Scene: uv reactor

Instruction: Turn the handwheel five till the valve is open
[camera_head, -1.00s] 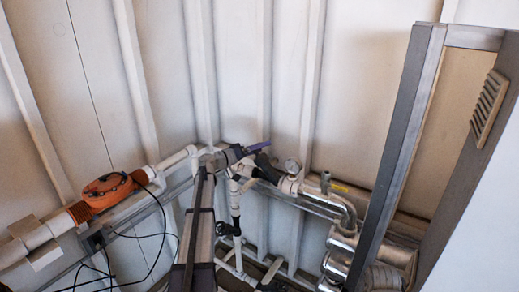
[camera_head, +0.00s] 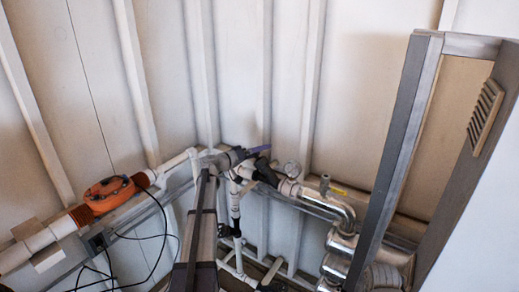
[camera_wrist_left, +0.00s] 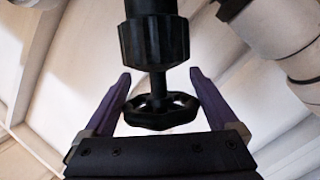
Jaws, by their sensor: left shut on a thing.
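The black handwheel (camera_wrist_left: 160,112) shows in the left wrist view, at the lower end of a dark valve stem (camera_wrist_left: 154,42). My left gripper (camera_wrist_left: 158,74) has its two purple fingers on either side of the wheel, shut on it, with the fingertips reaching past the wheel toward the stem. In the head view my left gripper (camera_head: 264,149) reaches up to the pipework at the middle, with one purple finger showing beside a black valve part (camera_head: 265,171). The wheel itself is hard to make out there. My right gripper is not in view.
An orange pipe device (camera_head: 109,190) sits on the white pipe at left, with black cables below. A pressure gauge (camera_head: 292,169) and shiny metal piping (camera_head: 342,213) lie right of my gripper. A grey frame (camera_head: 402,150) stands at right. The ribbed white wall is behind.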

